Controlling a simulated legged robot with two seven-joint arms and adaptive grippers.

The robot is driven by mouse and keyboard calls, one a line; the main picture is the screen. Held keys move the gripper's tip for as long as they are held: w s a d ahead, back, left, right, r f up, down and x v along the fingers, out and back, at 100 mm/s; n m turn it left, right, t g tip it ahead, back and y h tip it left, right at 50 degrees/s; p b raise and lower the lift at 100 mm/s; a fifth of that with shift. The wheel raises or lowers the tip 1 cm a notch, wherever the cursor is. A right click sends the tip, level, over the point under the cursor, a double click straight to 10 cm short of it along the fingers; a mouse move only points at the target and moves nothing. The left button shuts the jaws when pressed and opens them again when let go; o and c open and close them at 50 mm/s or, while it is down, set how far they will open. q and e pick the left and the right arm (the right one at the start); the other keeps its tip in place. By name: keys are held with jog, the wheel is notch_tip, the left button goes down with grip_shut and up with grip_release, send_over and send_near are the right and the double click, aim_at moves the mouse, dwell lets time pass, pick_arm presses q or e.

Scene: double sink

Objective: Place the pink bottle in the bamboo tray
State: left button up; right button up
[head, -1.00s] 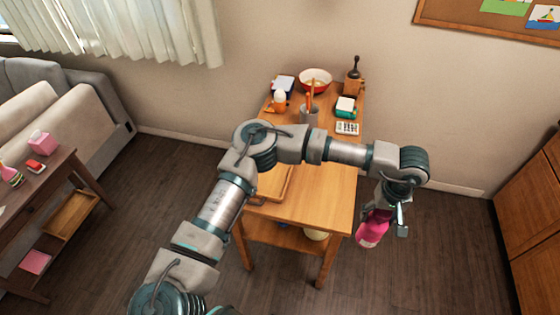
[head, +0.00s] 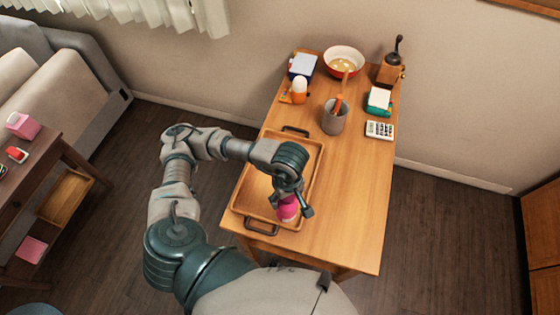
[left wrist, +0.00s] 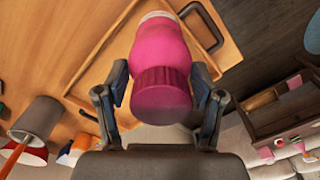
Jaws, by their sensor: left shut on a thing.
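The pink bottle (head: 287,209) is in my left gripper (head: 292,200), over the near right part of the bamboo tray (head: 316,165) in the head view. The tray is shallow, with dark handles at its ends, and lies on the left side of the wooden table. In the left wrist view, both fingers of my left gripper (left wrist: 160,95) press the sides of the pink bottle (left wrist: 160,62) near its ribbed cap. The bottle covers part of the tray's inside. I cannot tell whether its base touches the tray. My right gripper is not in view.
On the table (head: 350,215) stand a grey cup (head: 334,118) with utensils, a red bowl (head: 343,60), a coffee grinder (head: 391,66), a calculator (head: 379,130) and an orange-and-white item (head: 299,90). The table's front right is clear. A darker side table (head: 45,175) stands at left.

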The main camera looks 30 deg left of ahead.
pick_arm(q)
jog(key=w+a+f+p, duration=0.4)
jog(key=w+a, duration=0.5)
jog(key=w, duration=0.3)
jog(key=shift+w+a+f+p, duration=0.3)
jog(key=shift+f+p, duration=0.05)
jog(key=shift+f, duration=0.15)
jog(key=o, duration=0.8)
jog(key=shift+a+f, duration=0.1)
jog(key=shift+a, duration=0.05)
jog(key=o, duration=0.4)
jog(key=shift+a, duration=0.15)
jog(key=shift+o, duration=0.4)
jog(key=shift+a, duration=0.15)
notch_tip(320, 180, up, 12)
jog(key=b, duration=0.2)
jog(key=shift+d, duration=0.25)
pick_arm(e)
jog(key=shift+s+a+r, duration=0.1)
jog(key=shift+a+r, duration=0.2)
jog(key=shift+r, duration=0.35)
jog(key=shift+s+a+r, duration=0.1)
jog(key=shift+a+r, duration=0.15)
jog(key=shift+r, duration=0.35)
